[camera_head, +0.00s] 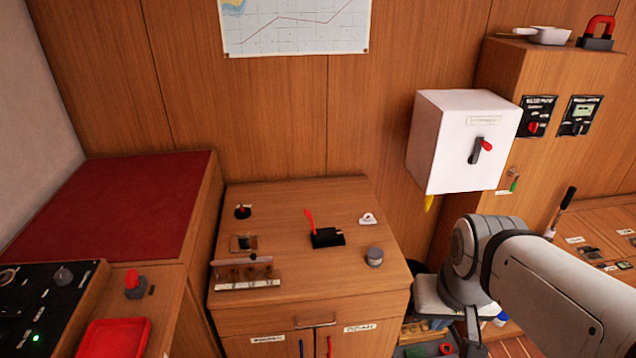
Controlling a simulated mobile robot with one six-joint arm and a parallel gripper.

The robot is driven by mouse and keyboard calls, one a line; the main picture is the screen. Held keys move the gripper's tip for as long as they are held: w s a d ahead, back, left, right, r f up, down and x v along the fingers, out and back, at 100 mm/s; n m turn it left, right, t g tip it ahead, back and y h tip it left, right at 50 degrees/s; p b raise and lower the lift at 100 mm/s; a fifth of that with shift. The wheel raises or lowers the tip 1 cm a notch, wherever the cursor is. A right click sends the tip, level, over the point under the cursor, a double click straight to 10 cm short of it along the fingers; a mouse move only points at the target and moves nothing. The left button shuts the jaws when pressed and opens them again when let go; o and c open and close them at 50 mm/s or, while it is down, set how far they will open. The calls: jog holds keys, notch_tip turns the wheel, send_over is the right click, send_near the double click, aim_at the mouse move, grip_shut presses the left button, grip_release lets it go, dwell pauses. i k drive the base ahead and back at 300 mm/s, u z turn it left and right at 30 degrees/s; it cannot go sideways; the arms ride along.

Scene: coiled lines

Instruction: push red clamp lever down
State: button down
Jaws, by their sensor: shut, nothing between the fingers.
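The red clamp lever (310,221) stands raised, tilted slightly left, on a black clamp base (327,238). The base sits on top of the low wooden cabinet (330,278) in the middle of the view. My gripper (474,338) is at the lower right, to the right of the cabinet and well apart from the lever. It points down near the bottom edge, shut and empty, and is partly hard to make out.
A round grey knob (374,256), a white fitting (368,219) and a wooden rack (245,273) share the cabinet top. A white wall box (463,140) with a red-tipped switch juts out above right. My arm fills the lower right.

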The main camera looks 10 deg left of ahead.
aim_at(307, 213)
jog(key=k, duration=1.15)
jog(key=u, duration=0.55)
jog(key=i, duration=2.15)
jog(key=z, duration=0.1)
